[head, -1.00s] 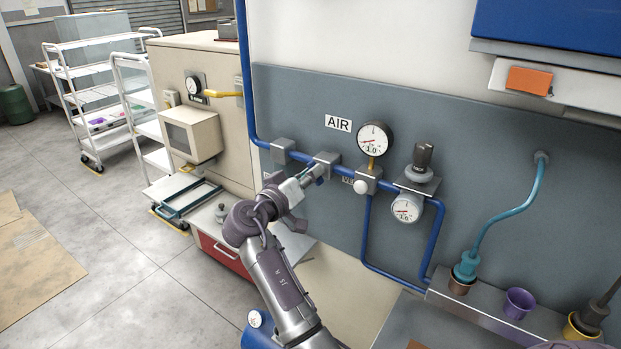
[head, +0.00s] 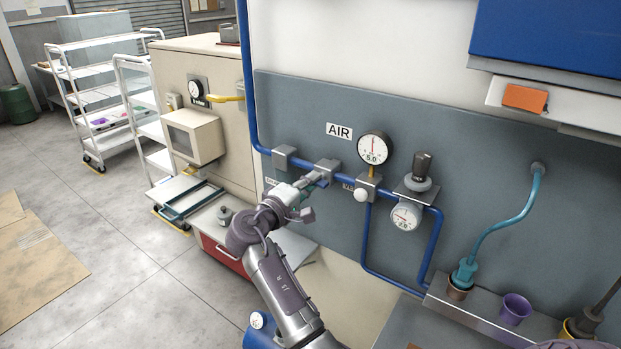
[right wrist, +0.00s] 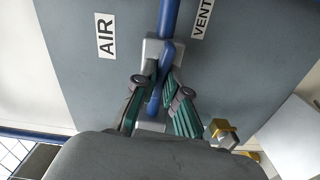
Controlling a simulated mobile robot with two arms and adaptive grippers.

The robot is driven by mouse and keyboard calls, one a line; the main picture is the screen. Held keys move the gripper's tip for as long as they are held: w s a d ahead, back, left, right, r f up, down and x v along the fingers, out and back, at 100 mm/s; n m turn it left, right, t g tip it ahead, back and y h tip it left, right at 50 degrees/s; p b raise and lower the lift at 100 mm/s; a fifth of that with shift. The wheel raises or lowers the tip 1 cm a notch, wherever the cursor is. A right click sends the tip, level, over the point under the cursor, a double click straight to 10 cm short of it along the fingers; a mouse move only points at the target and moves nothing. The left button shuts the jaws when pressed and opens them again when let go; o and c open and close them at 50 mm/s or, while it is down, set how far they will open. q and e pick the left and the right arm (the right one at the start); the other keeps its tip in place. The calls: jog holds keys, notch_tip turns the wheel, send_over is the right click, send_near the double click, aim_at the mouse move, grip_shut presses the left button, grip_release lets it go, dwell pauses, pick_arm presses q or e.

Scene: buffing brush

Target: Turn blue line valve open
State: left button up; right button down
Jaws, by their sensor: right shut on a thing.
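The blue line (head: 343,180) runs along the grey wall panel beneath the AIR sign (head: 339,131). Its valve has a grey block body (head: 328,165); this block also shows in the right wrist view (right wrist: 153,48). The blue lever (right wrist: 168,57) lies at a small angle to the pipe there. My right gripper (head: 314,180) is at the valve, its green-padded fingers (right wrist: 158,100) shut on the lever. The fingers hide part of the lever. The upper gauge (head: 373,147) reads 5.0. My left gripper is not in view.
Right of the valve are a white round knob (head: 361,195), a black-knobbed regulator (head: 422,165) and a lower gauge (head: 406,215). Cups stand on a ledge (head: 480,318) at lower right. A cream cabinet (head: 226,130) stands left. The floor at left is mostly clear.

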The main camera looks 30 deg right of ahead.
jog(key=shift+d+r+n+p, duration=0.1)
jog(key=shift+r+n+p, duration=0.2)
jog(key=shift+n, duration=0.4)
jog(key=shift+f, duration=0.1)
jog(key=c, duration=1.2)
grip_release()
jog(key=shift+w+d+f, duration=0.1)
jog(key=shift+f, duration=0.15)
jog(key=v, duration=0.7)
jog(key=shift+a, duration=0.2)
